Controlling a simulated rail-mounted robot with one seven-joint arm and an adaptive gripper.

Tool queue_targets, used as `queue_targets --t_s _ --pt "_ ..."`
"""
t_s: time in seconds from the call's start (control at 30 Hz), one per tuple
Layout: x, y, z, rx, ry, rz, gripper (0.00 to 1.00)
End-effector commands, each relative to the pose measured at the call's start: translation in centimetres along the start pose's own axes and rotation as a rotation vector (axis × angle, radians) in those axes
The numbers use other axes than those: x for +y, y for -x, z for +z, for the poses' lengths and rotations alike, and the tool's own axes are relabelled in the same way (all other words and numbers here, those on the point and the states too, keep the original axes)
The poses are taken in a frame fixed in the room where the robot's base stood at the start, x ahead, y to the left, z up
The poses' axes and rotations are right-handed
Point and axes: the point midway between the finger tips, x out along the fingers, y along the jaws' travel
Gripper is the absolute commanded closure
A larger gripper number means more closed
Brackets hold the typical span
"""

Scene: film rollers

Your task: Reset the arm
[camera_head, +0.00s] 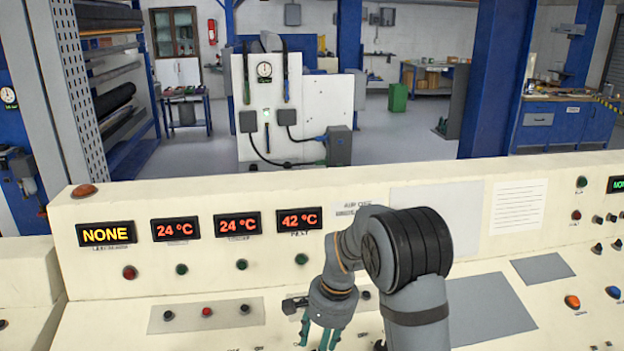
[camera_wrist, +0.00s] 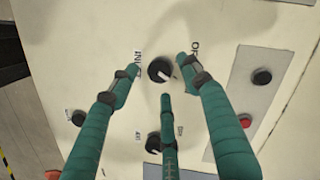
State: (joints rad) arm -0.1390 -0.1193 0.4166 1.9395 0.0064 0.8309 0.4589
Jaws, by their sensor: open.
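In the wrist view my gripper (camera_wrist: 159,76) is open, with several green fingers spread apart and nothing held. A black rotary knob (camera_wrist: 157,66) with a white pointer shows between the fingertips. I cannot tell whether any finger touches it.
Temperature displays (camera_head: 238,225), a yellow "NONE" display (camera_head: 106,234) and several buttons line the panel. The wrist view shows another black knob (camera_wrist: 153,143) and a red button (camera_wrist: 245,121) close to the fingers. Open floor lies behind the panel.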

Motion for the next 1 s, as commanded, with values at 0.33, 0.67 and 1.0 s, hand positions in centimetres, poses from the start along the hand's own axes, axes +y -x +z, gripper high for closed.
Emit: queue_targets --t_s 0.33,0.67,1.0 --pt "-0.1 7.5 -0.2 0.006 -0.001 -0.005 0.52" --pt "0.2 5.5 0.1 -0.005 0.000 0.005 0.52" --pt "0.2 -1.9 0.1 -0.003 0.000 0.005 0.52"
